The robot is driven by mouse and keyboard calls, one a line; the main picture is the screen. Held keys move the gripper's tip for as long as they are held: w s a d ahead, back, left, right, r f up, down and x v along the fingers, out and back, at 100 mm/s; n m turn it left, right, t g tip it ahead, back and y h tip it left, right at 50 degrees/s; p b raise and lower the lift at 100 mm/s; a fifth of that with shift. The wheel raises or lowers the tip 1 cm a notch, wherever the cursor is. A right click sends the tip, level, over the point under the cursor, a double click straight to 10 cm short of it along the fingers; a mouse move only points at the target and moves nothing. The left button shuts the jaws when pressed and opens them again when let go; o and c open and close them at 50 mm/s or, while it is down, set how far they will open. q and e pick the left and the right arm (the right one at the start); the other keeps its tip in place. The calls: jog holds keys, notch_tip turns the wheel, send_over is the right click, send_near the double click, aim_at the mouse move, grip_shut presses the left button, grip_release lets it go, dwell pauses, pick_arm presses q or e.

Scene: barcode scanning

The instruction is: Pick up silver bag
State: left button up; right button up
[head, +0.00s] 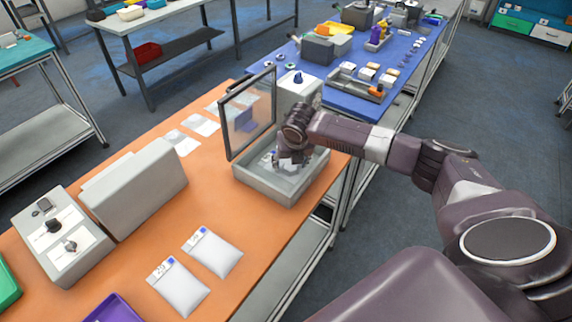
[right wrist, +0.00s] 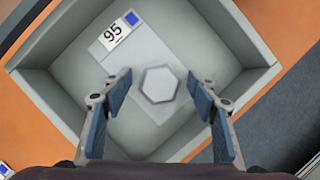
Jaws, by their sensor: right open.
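A silver-grey bag with a white label reading 95 and a blue square (right wrist: 140,58) lies flat in a grey open-topped box (right wrist: 50,68) in the right wrist view. A pale hexagon shows at the middle of the bag. My right gripper (right wrist: 160,90) is open and empty, its two blue-padded fingers pointing down over the bag, one on each side of the hexagon. In the head view the right gripper (head: 291,158) reaches into the grey box (head: 265,190) and hides most of the bag. My left gripper is not in view.
The box has a raised clear lid (head: 249,115) on its left side. Two silver bags (head: 212,252) lie on the orange table (head: 140,260) in front. A grey machine (head: 135,190) stands at left, and a blue table (head: 345,95) with items is behind.

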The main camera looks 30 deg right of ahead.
jog(key=shift+s, duration=0.1)
jog(key=c, duration=1.3)
